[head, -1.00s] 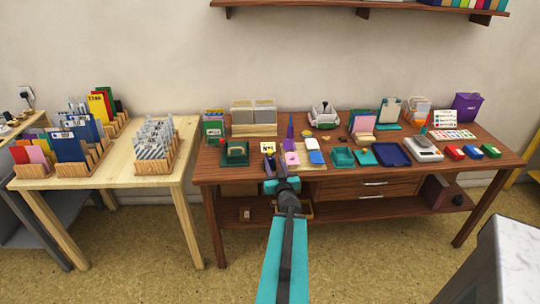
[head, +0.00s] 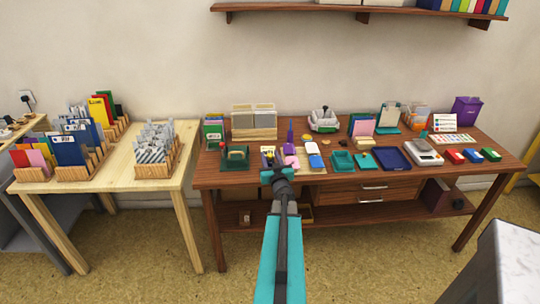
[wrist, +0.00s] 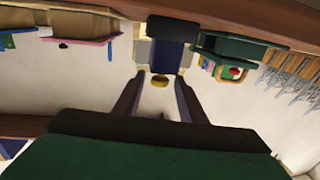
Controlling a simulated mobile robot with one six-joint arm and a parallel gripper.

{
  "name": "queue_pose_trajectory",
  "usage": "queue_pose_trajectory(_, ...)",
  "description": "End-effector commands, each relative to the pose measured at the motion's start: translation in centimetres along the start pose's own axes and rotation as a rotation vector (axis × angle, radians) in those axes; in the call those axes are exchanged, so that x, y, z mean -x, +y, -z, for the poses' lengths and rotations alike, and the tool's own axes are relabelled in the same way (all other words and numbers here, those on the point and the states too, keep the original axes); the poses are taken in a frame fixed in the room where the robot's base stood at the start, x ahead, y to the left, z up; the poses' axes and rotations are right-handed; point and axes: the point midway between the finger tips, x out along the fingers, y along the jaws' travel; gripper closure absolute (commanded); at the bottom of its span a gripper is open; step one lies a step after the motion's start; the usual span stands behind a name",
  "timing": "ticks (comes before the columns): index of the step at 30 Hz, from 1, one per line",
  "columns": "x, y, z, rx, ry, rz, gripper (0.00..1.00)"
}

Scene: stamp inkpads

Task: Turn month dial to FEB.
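A small block with dark blue and grey faces (wrist: 166,55), perhaps the dial stamp, is ahead of my gripper in the wrist view. A small round gold part (wrist: 160,80) shows at its near end. My gripper (wrist: 160,88) is open, with its two dark fingers spread either side of the gold part; contact cannot be told. In the head view, my gripper (head: 272,163) is at the front edge of the brown table, by a small yellow and dark item (head: 268,152). No month lettering is legible, so the dial's setting cannot be told.
On the brown table (head: 210,177), a dark green holder (head: 235,158) stands left of my gripper. A pink item (head: 291,161) and a blue-and-white item (head: 314,160) lie close on the right. Teal trays (head: 342,161) and a navy tray (head: 392,160) are farther right.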

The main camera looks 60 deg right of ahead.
Motion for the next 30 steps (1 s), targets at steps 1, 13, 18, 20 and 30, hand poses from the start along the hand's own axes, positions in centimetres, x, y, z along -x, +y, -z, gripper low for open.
queue_pose_trajectory(1,-0.49,0.02,0.01,0.000,0.000,0.000,0.63)
queue_pose_trajectory(13,-1.23,0.02,0.03,0.000,0.000,0.000,0.63)
queue_pose_trajectory(18,-1.21,0.03,0.03,0.000,0.000,0.000,0.66)
queue_pose_trajectory(20,-1.21,0.04,0.03,0.000,0.000,-0.001,0.76)
queue_pose_trajectory(30,-1.21,0.07,0.02,0.000,0.001,-0.001,1.00)
